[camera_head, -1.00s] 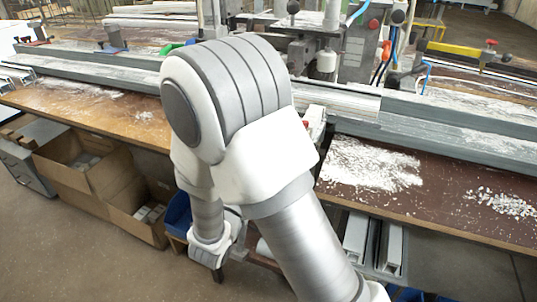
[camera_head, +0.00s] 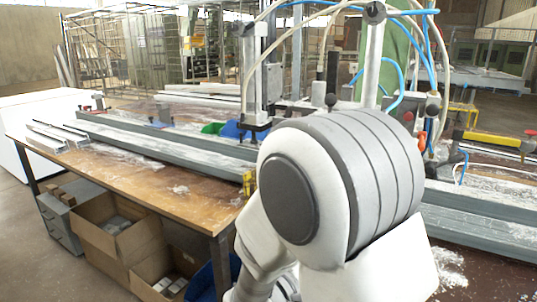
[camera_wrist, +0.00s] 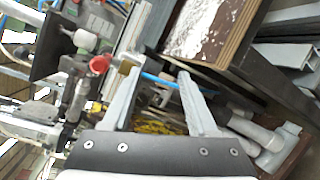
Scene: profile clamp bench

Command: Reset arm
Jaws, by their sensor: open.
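My gripper (camera_wrist: 160,105) shows in the wrist view, its two grey fingers apart with nothing held between them. Beyond the fingers, the wrist view shows the bench edge and the clutter under it, tilted. In the head view my arm fills the middle and lower right, in front of the bench, and my gripper is hidden there. The clamp bench (camera_head: 190,207) runs across the head view with long grey profile rails (camera_head: 165,138) on it.
Cardboard boxes (camera_head: 122,238) stand on the floor under the bench at the left. A pneumatic clamp unit (camera_head: 262,75) with blue hoses rises behind my arm. White powder lies on the bench top. A red knob (camera_wrist: 99,64) shows in the wrist view. Floor at the lower left is clear.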

